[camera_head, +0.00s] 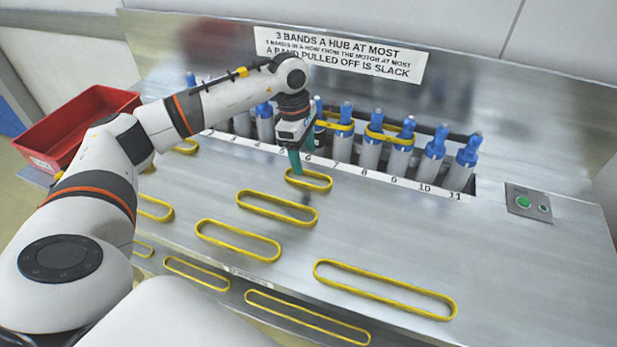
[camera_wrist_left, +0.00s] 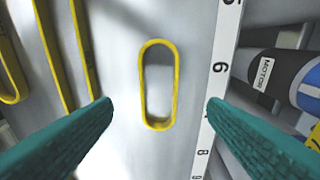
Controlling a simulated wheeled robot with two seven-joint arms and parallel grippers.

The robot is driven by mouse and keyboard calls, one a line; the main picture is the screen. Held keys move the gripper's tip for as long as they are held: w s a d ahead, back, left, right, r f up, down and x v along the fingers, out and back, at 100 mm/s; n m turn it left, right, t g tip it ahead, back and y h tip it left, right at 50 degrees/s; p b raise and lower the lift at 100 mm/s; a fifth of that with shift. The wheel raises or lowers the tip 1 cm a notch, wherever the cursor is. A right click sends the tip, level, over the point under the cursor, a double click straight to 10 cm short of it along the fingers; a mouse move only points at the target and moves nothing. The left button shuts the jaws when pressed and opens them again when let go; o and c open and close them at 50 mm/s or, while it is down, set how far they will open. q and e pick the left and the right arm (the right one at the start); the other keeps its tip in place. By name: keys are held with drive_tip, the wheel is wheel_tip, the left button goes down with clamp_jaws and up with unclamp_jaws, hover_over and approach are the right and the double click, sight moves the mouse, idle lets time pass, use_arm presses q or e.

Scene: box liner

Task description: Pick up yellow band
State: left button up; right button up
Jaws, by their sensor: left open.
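A small yellow band (camera_head: 309,189) lies flat on the metal table near hub number 6. In the left wrist view this yellow band (camera_wrist_left: 145,101) lies between my fingers, a little ahead of them. My left gripper (camera_head: 298,165) is open, with green fingers pointing down above the table beside the band's far left end. In the left wrist view the gripper (camera_wrist_left: 158,108) has its fingers wide apart and nothing between them is held. More yellow bands (camera_head: 384,266) of several lengths lie nearer on the table. My right gripper is not in view.
A row of blue-topped hubs (camera_head: 402,148) stands behind a numbered strip (camera_head: 392,181); bands are looped round some of them. A sign (camera_head: 340,52) is on the back panel. A red bin (camera_head: 78,130) stands left. A green button box (camera_head: 528,203) is at right.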

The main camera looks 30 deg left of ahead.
sight(309, 182)
use_arm(q)
drive_tip(key=shift+d+f+p, duration=0.2)
drive_tip(key=shift+f+p, duration=0.05)
drive_tip(key=shift+f, duration=1.25)
drive_tip(key=shift+d+f+p, duration=0.2)
drive_tip(key=shift+f, duration=1.25)
drive_tip(key=c, duration=1)
drive_tip(key=shift+r+b, duration=0.4)
drive_tip(key=shift+r, duration=4.65)
drive_tip(key=shift+c, duration=0.3)
